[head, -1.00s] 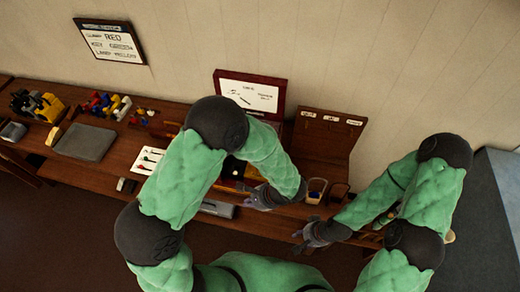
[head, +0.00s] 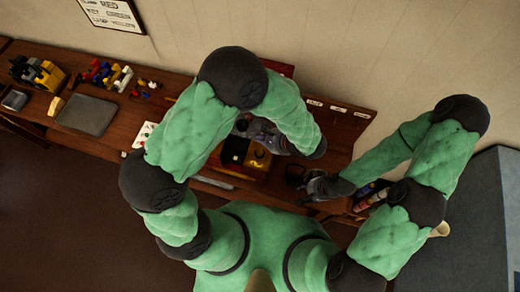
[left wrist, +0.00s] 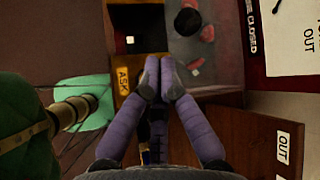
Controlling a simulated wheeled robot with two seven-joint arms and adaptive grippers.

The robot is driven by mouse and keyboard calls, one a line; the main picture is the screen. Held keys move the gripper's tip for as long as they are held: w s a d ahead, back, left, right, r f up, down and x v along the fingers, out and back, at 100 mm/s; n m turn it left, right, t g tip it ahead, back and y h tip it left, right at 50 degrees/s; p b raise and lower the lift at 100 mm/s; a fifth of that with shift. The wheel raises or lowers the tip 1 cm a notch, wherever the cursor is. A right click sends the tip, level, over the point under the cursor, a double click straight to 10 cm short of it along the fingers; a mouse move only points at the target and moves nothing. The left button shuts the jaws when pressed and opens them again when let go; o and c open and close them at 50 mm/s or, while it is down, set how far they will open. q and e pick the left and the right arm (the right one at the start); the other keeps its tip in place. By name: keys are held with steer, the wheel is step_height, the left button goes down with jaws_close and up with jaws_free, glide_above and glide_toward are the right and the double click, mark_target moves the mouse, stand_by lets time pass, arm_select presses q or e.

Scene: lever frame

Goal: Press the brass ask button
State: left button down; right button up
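A yellow plate lettered ASK (left wrist: 123,79) lies just left of my left fingertips in the left wrist view. In the head view my left gripper (head: 243,128) is over the bench, just behind a black and yellow box (head: 257,157). My right gripper (head: 318,186) is near the bench front on the right; its fingers are too small to judge.
In the left wrist view a dark recess (left wrist: 137,28) with a small white square lies beyond the ASK plate. A transparent-looking panel with red pieces (left wrist: 208,35) is beside it. In the head view a grey tray (head: 87,115) and coloured parts (head: 105,75) lie on the bench at left.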

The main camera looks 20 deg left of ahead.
arm_select(q)
steer(key=b, duration=0.4)
glide_above(261, 153)
step_height(261, 153, down, 8)
steer(key=shift+r, duration=0.2)
steer(key=shift+s+f+b, duration=0.1)
steer(key=shift+f+b, duration=0.4)
steer(key=shift+b, duration=0.25)
steer(key=shift+f, duration=0.15)
stand_by(0.6)
steer(key=shift+f+b, duration=0.35)
steer(key=shift+b, duration=0.35)
